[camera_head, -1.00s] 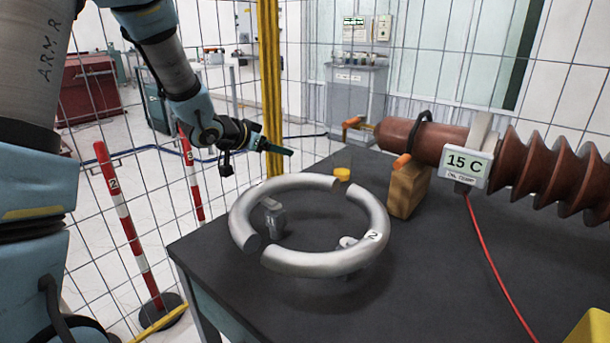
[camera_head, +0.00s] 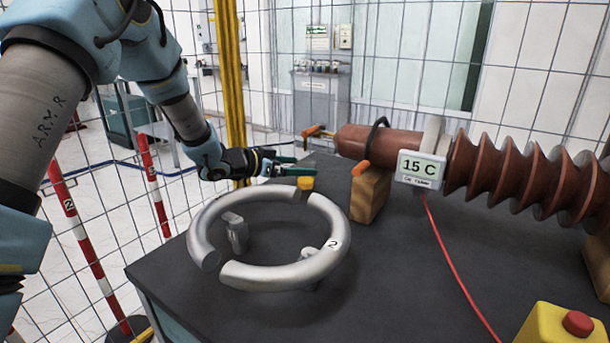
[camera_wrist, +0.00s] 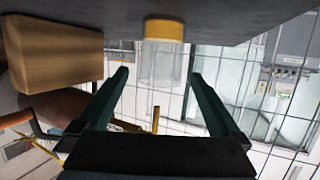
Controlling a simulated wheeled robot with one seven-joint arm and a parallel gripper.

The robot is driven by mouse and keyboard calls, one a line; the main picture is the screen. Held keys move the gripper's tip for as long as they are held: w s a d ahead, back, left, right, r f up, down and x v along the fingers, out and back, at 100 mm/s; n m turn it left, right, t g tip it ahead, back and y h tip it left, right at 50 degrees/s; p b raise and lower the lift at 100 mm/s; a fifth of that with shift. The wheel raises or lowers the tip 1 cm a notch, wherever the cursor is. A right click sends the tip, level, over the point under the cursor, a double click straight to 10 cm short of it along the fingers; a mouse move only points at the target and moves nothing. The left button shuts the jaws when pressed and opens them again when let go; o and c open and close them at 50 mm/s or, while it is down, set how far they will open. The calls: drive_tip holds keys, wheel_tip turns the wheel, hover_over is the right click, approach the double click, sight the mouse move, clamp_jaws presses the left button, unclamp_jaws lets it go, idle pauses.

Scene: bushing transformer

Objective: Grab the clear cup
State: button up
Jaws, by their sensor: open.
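The clear cup (camera_wrist: 160,62) has a see-through body and a yellow end; the wrist view is upside down, and the cup stands on the dark table on its yellow end. In the head view the yellow end (camera_head: 305,184) shows behind the ring, and the clear body is hard to make out. My gripper (camera_head: 303,165) is open and level, just above and left of the yellow end. In the wrist view my open fingers (camera_wrist: 159,76) appear on either side of the clear body, with nothing gripped. How far the cup reaches between them I cannot tell.
A grey split ring (camera_head: 285,273) lies in front of my gripper. A wooden block (camera_head: 369,194) stands right of the cup, under a brown bushing (camera_head: 378,144). A wire fence (camera_head: 400,60) stands behind. A yellow box with a red button (camera_head: 575,325) is at the front right.

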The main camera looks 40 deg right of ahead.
drive_tip(key=shift+x, duration=1.35)
drive_tip(key=shift+c, duration=0.4)
drive_tip(key=c, duration=1.3)
